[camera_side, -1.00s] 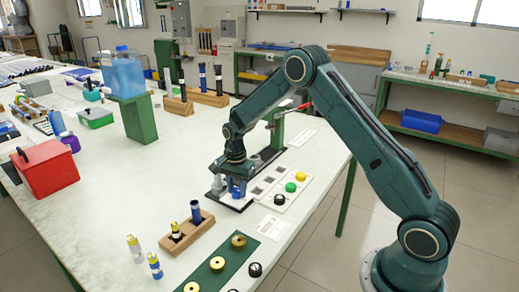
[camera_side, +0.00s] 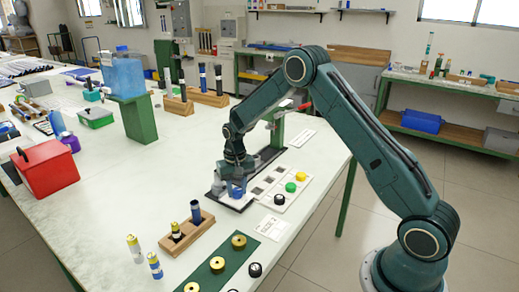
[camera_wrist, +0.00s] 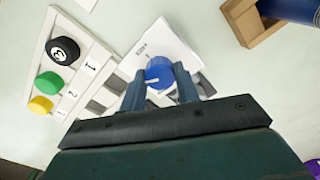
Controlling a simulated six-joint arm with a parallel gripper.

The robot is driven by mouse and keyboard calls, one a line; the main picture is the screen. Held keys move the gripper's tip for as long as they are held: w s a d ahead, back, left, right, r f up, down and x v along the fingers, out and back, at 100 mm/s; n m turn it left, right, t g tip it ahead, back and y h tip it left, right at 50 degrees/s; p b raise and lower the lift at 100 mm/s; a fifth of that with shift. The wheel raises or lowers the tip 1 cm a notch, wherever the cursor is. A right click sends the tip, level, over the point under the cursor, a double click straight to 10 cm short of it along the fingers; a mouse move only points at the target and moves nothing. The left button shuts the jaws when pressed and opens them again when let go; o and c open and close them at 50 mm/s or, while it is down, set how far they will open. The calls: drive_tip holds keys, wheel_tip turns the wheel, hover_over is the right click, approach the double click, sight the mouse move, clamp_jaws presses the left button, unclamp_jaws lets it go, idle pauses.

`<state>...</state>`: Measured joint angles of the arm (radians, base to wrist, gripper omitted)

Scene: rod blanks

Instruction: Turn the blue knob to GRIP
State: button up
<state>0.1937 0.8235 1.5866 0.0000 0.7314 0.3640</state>
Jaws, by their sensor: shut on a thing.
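The blue knob (camera_wrist: 159,73) sits on a white plate (camera_wrist: 165,45) in the wrist view, with a pale pointer line across its face. My gripper (camera_wrist: 160,87) is shut on the knob, one finger on each side of it. In the side view my gripper (camera_side: 236,188) reaches straight down onto the knob at the front end of a dark base plate (camera_side: 229,203). The fingers partly hide the knob there. The printing on the white plate is too small to read, so I cannot tell which mark the pointer faces.
A wooden block (camera_side: 187,236) holding rods and a green strip (camera_side: 218,266) with brass rings lie nearer the front. A red box (camera_side: 47,168) stands at left. The middle table is clear.

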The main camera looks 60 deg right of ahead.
sight(237, 190)
drive_tip(key=n, duration=0.4)
drive_tip(key=shift+n, duration=0.3)
drive_tip(key=n, duration=0.5)
idle(0.4)
drive_tip(key=o, duration=1)
drive_tip(key=shift+r, duration=0.1)
wheel_tip(237, 190, up, 14)
drive_tip(key=shift+f, duration=0.15)
